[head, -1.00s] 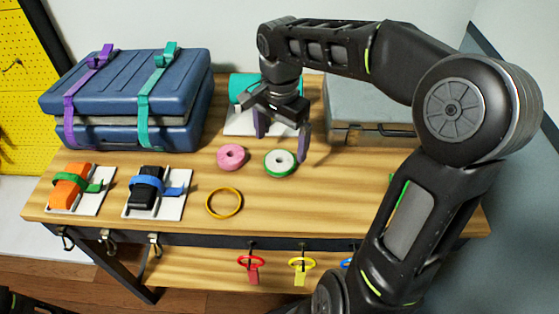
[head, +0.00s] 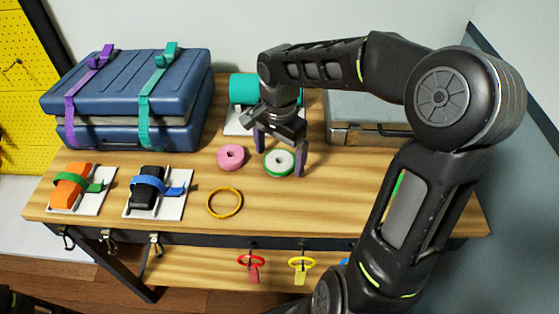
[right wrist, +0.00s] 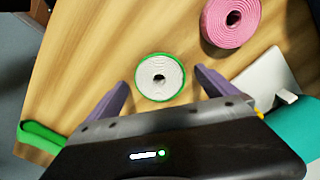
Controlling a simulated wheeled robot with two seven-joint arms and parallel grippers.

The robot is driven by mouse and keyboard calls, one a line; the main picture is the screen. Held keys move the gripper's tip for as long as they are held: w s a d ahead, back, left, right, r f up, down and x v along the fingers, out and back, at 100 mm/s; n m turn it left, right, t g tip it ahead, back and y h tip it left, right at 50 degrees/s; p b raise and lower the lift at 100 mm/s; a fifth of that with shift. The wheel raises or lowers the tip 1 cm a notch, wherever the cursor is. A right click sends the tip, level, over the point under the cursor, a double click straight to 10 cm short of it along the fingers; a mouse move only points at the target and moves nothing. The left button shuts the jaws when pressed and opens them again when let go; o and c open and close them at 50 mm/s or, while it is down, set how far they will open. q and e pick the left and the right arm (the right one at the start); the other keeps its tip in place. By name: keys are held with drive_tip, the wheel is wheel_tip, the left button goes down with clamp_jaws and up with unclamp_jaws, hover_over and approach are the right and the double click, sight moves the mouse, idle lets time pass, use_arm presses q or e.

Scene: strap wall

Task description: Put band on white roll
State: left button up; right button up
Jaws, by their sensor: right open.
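The white roll (head: 279,160) lies flat on the wooden table, with a dark hole in its middle. A green band (head: 281,174) rings its outer edge; in the right wrist view the band (right wrist: 160,100) circles the white roll (right wrist: 172,72). A separate yellow-orange band (head: 224,203) lies flat on the table, in front and to the left. My right gripper (head: 280,153) is open, its purple fingers pointing down, one to each side of the white roll in the picture. I cannot tell if they touch it. My left gripper is not in view.
A pink roll (head: 231,157) lies left of the white roll. A teal roll (head: 243,89) and a grey case (head: 365,132) stand behind. Strapped blue cases (head: 125,85) fill the back left. Black (head: 143,195) and orange (head: 68,190) blocks sit on white plates at the front left.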

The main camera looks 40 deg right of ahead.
sight(279, 159)
drive_tip(key=shift+c, duration=0.4)
drive_tip(key=c, duration=1.5)
drive_tip(key=shift+o, duration=0.2)
wheel_tip(279, 159, up, 10)
